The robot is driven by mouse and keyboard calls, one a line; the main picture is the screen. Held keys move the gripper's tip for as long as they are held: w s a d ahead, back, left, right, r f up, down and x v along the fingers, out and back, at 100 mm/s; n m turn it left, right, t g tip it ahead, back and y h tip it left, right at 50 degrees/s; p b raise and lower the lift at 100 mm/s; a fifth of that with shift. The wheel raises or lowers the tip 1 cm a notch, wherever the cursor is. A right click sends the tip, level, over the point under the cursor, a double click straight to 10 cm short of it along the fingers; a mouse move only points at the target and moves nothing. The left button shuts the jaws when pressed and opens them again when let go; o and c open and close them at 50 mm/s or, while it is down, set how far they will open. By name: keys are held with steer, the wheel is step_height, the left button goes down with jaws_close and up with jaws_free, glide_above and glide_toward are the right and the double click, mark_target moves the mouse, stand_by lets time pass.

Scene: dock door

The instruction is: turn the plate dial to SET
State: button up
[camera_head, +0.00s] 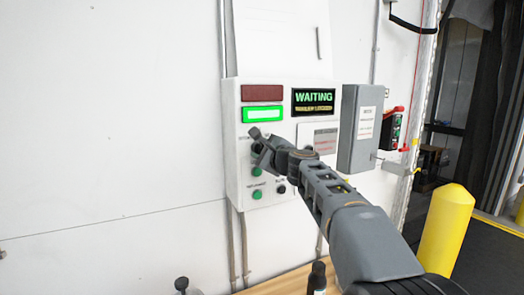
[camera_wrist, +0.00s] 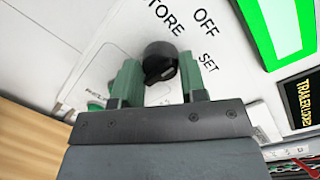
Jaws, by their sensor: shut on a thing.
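The plate dial (camera_wrist: 160,62) is a black round knob on the white control panel, with the words STORE, OFF and SET printed around it in the wrist view. My gripper (camera_wrist: 159,66) has its two green fingers on either side of the knob and is shut on it. I cannot tell for sure which word the knob points to. In the head view my gripper (camera_head: 259,145) is against the left part of the control panel (camera_head: 234,150) and hides the dial there.
The panel has a dark red lamp (camera_head: 262,92), a lit green lamp (camera_head: 263,114), a WAITING display (camera_head: 313,97) and green buttons (camera_head: 257,194) below my gripper. A grey box (camera_head: 360,130) adjoins it on the right. A yellow bollard (camera_head: 447,230) stands right of my arm.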

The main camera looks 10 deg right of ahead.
steer(key=shift+c, duration=1.1)
